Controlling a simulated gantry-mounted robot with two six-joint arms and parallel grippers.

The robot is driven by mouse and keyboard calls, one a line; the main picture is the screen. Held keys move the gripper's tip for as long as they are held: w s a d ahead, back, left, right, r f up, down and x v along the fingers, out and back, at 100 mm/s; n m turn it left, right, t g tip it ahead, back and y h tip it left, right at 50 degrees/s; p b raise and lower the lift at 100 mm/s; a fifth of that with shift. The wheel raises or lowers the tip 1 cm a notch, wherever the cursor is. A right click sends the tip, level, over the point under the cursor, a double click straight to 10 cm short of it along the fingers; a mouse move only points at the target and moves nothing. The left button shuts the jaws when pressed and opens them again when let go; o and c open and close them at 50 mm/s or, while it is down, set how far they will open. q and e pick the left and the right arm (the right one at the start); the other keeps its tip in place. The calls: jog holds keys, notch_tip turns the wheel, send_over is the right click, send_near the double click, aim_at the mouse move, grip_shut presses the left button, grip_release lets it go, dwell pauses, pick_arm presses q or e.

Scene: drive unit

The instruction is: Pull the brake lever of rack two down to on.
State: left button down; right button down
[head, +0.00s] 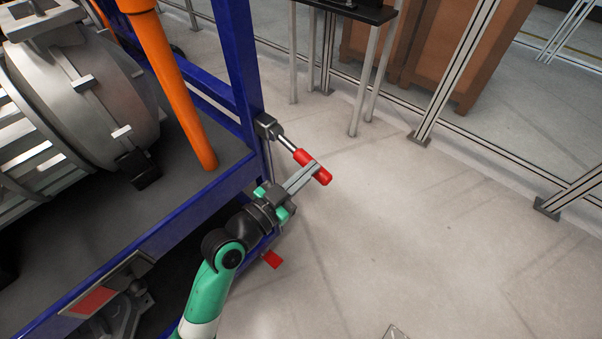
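The brake lever (288,144) is a metal rod with a red handle (322,176). It sticks out from a dark mount on the blue corner post of the rack (236,60) and slants down to the right. My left gripper (315,166) is at the red handle. Its grey fingers cross the middle of the handle, with red showing on both sides. The far finger is hidden, so I cannot tell whether they are closed on it.
The rack carries a large grey drive unit (85,95) and an orange post (170,75). A red piece (272,260) sits low by the rack. A dark-topped table (355,12) and a metal-framed fence stand behind. The floor (420,230) to the right is clear.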

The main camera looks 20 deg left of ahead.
pick_arm(q)
notch_tip(320, 180, up, 5)
jog(key=s+p, duration=0.1)
jog(key=p, duration=0.4)
jog(key=f+v, duration=0.1)
jog(key=v, duration=0.9)
jog(key=shift+d+f, duration=0.2)
jog(key=shift+d, duration=0.1)
jog(key=shift+s, duration=0.15)
